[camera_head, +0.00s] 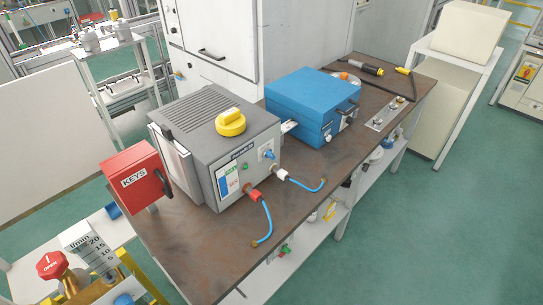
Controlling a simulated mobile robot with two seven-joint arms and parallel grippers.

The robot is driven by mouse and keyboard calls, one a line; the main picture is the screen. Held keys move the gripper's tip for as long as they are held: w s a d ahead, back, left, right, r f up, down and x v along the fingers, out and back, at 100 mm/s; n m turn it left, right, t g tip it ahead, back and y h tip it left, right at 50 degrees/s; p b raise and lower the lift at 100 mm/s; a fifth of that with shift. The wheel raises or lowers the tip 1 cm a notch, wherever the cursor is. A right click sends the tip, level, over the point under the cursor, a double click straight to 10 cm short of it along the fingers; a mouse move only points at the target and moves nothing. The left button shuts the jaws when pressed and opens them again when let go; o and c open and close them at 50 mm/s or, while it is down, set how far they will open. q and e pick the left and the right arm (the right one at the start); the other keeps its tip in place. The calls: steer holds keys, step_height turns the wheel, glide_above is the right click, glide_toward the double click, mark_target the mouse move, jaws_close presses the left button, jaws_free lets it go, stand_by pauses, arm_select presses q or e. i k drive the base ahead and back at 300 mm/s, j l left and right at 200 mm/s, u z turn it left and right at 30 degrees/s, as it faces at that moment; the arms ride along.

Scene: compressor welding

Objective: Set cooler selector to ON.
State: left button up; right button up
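A grey vented box (188,113), which looks like the cooler, stands on the brown workbench (215,255). It has a yellow cap (230,122) on top. Its front carries a small blue knob (268,155) on a light plate, which may be the selector; its setting is too small to read. A green button (245,167) and a coloured label (229,183) are beside it. Below, a red connector (254,195) and a white connector (280,174) each have a blue hose. Neither of my grippers is in view.
A red KEYS box (137,178) is left of the grey box. A blue case (305,100) is behind it to the right. A torch-like tool (366,69) lies at the bench's far end. A red OPEN knob (53,265) is at lower left. The floor right of the bench is clear.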

mark_target(269, 154)
steer(key=i+l+u, duration=0.1)
steer(key=l+u, duration=0.3)
steer(key=i+l+u, duration=0.1)
steer(key=l+u, duration=0.2)
steer(key=u, duration=0.15)
